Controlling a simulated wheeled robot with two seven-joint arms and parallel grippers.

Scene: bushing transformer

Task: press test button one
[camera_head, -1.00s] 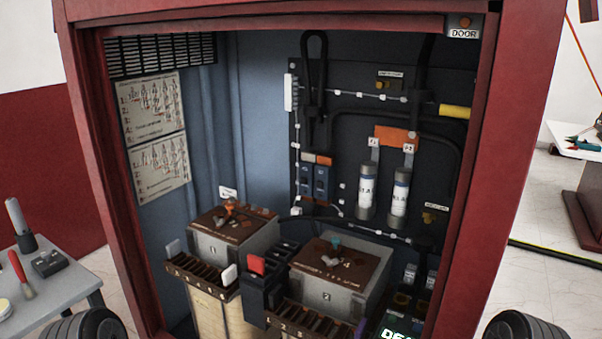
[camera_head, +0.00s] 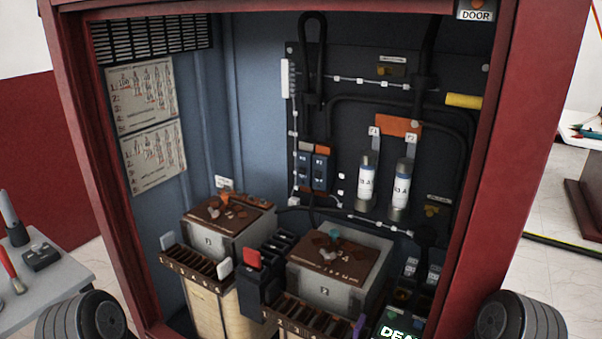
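I cannot pick out test button one for certain. At the lower right inside the red cabinet (camera_head: 545,130) is a dark control box (camera_head: 425,290) with small white labels and a dim green button-like spot (camera_head: 402,294). Below it a display (camera_head: 400,334) with green-white letters beginning "DEA" is cut off by the frame edge. Neither gripper is in view. Only dark round parts of my arms show at the bottom left and bottom right corners, outside the cabinet opening.
Two grey blocks with brown tops, the left block (camera_head: 228,233) and the right block (camera_head: 338,270), stand inside. A dark switch unit with a red cap (camera_head: 246,258) is between them. Two fuses, left (camera_head: 367,180) and right (camera_head: 402,190), hang on the back panel. A grey side table (camera_head: 50,285) is at left.

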